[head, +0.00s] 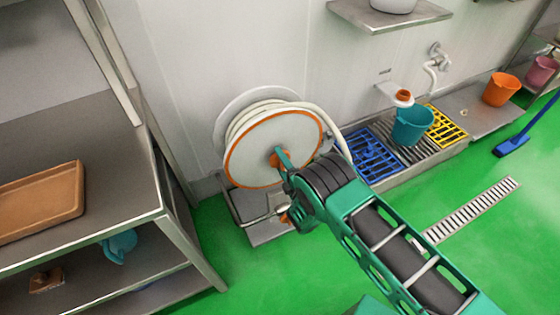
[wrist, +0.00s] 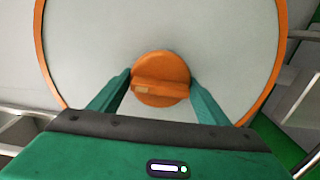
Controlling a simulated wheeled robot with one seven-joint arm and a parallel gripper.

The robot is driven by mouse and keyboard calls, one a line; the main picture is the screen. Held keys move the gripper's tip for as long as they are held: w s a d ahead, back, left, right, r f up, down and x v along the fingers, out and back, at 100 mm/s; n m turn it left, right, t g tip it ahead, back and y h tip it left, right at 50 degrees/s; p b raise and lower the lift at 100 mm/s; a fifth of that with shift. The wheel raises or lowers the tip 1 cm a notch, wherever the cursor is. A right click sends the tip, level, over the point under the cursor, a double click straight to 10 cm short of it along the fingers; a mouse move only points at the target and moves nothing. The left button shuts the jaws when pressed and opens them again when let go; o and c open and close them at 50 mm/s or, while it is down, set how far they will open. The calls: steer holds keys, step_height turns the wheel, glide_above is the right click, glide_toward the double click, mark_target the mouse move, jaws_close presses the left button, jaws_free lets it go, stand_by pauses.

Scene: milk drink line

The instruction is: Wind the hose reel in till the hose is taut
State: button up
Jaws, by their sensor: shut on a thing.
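The hose reel (head: 255,150) stands against the wall, a grey disc with an orange rim and pale hose wound behind it. Its disc (wrist: 225,45) fills most of the wrist view. An orange round knob (wrist: 161,70) with a raised bar sits at the disc's centre. My gripper (wrist: 160,85) has one green finger on each side of this knob and is shut on it. In the head view my gripper (head: 281,160) reaches the disc's centre, and my arm partly hides the lower right of the reel. The pale hose (head: 338,135) runs down from the reel's right side.
A steel shelf rack (head: 175,235) with a brown tray (head: 40,200) stands at the left. A teal bucket (head: 412,125) stands on the low trough at the right, between a blue grate (head: 373,155) and a yellow grate (head: 446,128).

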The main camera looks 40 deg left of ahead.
steer(key=o, duration=1.3)
steer(key=shift+w, duration=0.2)
steer(key=shift+c, duration=0.2)
steer(key=shift+s, duration=0.1)
steer(key=shift+d, duration=0.1)
steer(key=v, duration=1)
steer(key=shift+s+d, duration=0.15)
steer(key=shift+d, duration=0.1)
steer(key=shift+f, duration=0.1)
